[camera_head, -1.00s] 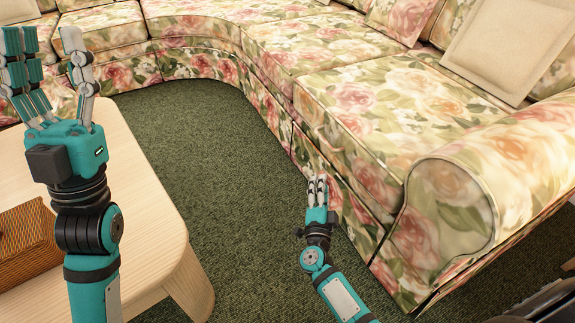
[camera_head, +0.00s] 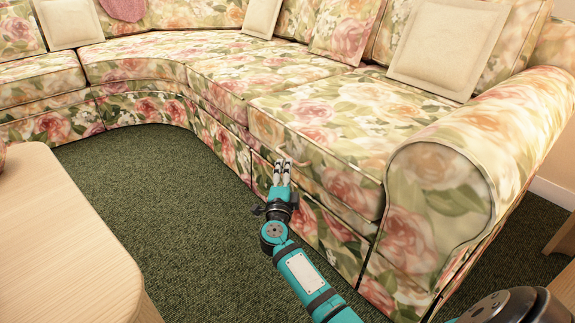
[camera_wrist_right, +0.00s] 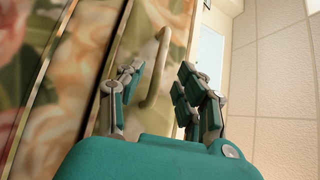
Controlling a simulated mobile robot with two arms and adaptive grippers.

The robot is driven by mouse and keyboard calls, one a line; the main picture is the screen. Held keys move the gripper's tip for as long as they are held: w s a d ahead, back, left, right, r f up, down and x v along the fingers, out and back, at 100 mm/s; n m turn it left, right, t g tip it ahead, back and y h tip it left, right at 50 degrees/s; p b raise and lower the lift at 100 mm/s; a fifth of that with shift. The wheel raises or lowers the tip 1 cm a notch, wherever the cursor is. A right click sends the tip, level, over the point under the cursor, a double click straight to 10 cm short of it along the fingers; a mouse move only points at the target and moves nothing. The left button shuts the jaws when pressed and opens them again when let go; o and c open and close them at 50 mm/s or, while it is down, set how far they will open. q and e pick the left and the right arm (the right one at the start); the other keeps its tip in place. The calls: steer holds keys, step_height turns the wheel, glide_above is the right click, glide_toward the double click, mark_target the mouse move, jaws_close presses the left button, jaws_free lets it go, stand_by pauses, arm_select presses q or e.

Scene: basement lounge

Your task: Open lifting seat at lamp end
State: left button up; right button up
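The floral seat (camera_head: 335,110) beside the rolled armrest of the sofa lies level, and no lamp shows. A pale bar handle (camera_head: 293,160) is on its front face; it also shows in the right wrist view (camera_wrist_right: 156,68). My right gripper (camera_head: 282,168) is at this front face, right by the handle. In the right wrist view my right gripper (camera_wrist_right: 157,88) is open, with the handle showing between its fingers, slightly beyond them. I cannot tell whether any finger touches the handle. My left gripper is out of view.
A pale wooden table (camera_head: 60,240) stands at the left. Green carpet (camera_head: 165,200) lies open between it and the sofa. The armrest (camera_head: 450,190) bounds the seat at the right. Beige cushions, one being here (camera_head: 448,45), lean on the backrest.

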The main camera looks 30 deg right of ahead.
mark_target(288, 157)
steer(key=shift+b+x, duration=1.35)
steer(key=shift+x, duration=1.85)
jaws_close()
steer(key=shift+a, duration=0.1)
